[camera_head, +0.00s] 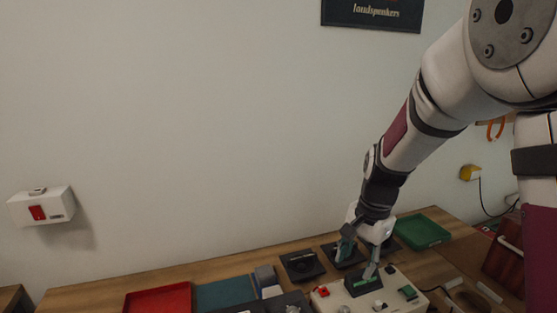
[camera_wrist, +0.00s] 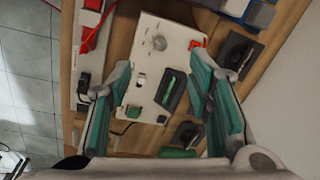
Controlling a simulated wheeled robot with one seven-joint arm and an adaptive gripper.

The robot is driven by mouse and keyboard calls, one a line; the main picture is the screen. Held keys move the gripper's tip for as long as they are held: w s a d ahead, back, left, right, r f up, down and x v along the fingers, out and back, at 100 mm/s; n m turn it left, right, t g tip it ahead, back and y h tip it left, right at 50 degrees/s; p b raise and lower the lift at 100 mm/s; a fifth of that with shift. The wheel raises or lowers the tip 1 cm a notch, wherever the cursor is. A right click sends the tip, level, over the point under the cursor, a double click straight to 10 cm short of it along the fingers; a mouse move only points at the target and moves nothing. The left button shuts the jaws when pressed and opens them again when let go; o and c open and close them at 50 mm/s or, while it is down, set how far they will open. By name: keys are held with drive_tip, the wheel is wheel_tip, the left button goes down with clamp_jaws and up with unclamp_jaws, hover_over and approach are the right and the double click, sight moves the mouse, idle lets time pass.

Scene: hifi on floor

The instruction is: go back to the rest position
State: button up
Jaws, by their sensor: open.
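My gripper (camera_head: 358,260) is at the end of my arm, low over the wooden table (camera_head: 221,268). In the wrist view my gripper (camera_wrist: 165,105) has its two teal-padded fingers wide apart with nothing between them. Beyond and below the fingers is a white panel (camera_wrist: 150,65) with a green lever on a black plate, a red part, a green part and a round grey knob. The same panel shows in the head view (camera_head: 335,303) under and in front of my gripper. I cannot tell how high the fingers are above it.
A red tray (camera_head: 158,299) and a teal mat (camera_head: 224,292) lie to the left. Black square holders (camera_head: 302,265) stand behind the panel, and a green tray (camera_head: 422,231) is at the back right. A white box with a red switch (camera_head: 41,207) is on the wall.

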drive_tip(key=s+r+n+t, duration=0.2)
drive_tip(key=s+r+n, duration=0.3)
drive_tip(key=s, duration=0.7)
drive_tip(key=s+d+r+n+t+h, duration=0.1)
drive_tip(key=s+r+n, duration=0.4)
drive_tip(key=s+r, duration=0.5)
drive_tip(key=shift+s+r+n+t, duration=0.15)
drive_tip(key=shift+s+n+t, duration=0.15)
drive_tip(key=shift+s+t, duration=0.5)
